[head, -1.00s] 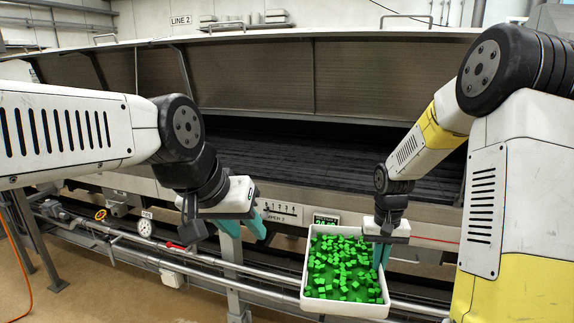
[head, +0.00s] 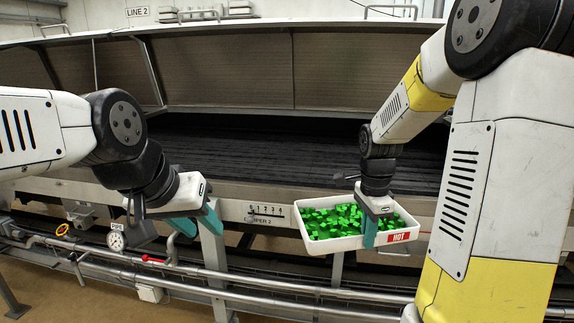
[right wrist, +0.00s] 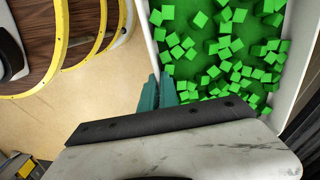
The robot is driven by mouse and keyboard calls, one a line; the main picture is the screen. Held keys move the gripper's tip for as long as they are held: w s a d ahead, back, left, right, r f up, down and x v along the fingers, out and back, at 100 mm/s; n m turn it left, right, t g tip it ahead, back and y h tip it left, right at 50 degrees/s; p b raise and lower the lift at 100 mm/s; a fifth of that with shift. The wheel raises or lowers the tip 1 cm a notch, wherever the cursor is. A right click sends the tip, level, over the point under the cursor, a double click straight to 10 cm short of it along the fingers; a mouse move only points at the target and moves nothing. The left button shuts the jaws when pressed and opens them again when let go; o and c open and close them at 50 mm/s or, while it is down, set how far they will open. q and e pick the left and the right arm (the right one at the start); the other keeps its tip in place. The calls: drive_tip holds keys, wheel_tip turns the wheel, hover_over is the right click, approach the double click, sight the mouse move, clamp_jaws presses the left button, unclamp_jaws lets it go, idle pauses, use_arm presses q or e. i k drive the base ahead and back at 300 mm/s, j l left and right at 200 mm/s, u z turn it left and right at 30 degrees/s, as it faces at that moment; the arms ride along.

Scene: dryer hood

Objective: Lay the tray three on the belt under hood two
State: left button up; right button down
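A white tray (head: 335,246) full of green cubes hangs in front of the machine's front rail, right of centre. It has a red HOT label; no tray number shows. My right gripper (head: 369,236) is shut on the tray's near wall, and in the right wrist view its teal fingers (right wrist: 158,92) sit close on either side of that wall. The dark belt (head: 260,143) lies behind the rail, under the raised hood (head: 230,75), and its visible part looks bare. My left gripper (head: 197,224) is open and empty in front of the rail, left of the tray.
The metal front rail (head: 80,190) runs between my grippers and the belt. A LINE 2 sign (head: 138,12) hangs on the back wall.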

sight(309, 167)
drive_tip(key=i, duration=1.4)
